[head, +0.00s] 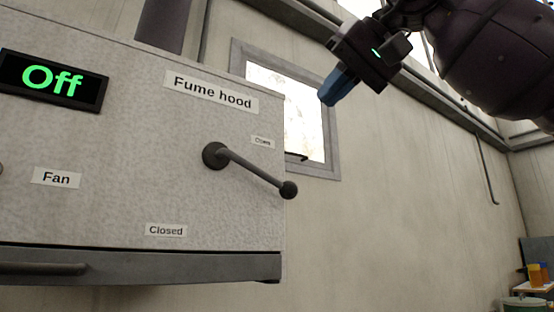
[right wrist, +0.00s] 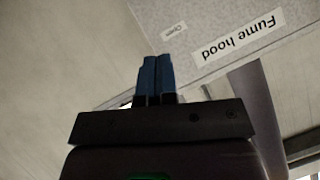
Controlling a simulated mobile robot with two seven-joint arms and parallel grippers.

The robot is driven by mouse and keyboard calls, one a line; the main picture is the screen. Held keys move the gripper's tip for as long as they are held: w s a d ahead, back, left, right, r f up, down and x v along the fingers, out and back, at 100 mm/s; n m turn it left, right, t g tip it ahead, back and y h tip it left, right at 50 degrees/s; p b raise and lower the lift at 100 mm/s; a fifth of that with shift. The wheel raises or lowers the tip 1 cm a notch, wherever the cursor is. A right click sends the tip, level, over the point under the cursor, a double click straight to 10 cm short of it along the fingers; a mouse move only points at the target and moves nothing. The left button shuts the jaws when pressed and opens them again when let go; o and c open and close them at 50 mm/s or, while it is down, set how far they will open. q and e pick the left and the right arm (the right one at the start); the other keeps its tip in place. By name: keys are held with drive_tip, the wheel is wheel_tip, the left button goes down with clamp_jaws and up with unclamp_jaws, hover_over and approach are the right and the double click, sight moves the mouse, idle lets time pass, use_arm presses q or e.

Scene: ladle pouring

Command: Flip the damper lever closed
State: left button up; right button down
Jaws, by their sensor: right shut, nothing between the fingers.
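The damper lever (head: 253,171) is a dark rod with a round knob (head: 289,190), on a round pivot on the front of the fume hood (head: 130,130). It slants down to the right, its knob below the "Open" label (head: 262,142) and above and right of the "Closed" label (head: 166,230). My right gripper (head: 328,98) is up and to the right of the lever, apart from it. Its blue fingers are together and empty, as the right wrist view also shows (right wrist: 156,80). The lever is not visible in the right wrist view. My left gripper is not in view.
A display (head: 52,79) on the hood reads "Off", above a "Fan" label (head: 56,177). A dark handle (head: 45,269) runs along the hood's lower edge. A window (head: 300,120) is in the wall behind. The space right of the lever is clear.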

sight(254, 171)
drive_tip(key=shift+s+f+x, duration=0.3)
drive_tip(key=shift+f+x, duration=0.05)
drive_tip(key=shift+x, duration=1.8)
drive_tip(key=shift+s+f+x, duration=0.3)
drive_tip(key=shift+f+x, duration=0.1)
drive_tip(key=shift+x, duration=1.7)
drive_tip(key=shift+s+f+x, duration=0.35)
drive_tip(key=shift+x, duration=1.8)
drive_tip(key=shift+d+f, duration=0.1)
drive_tip(key=shift+f+m+y, duration=0.25)
drive_tip(key=shift+m+y, duration=0.15)
drive_tip(key=shift+y, duration=0.1)
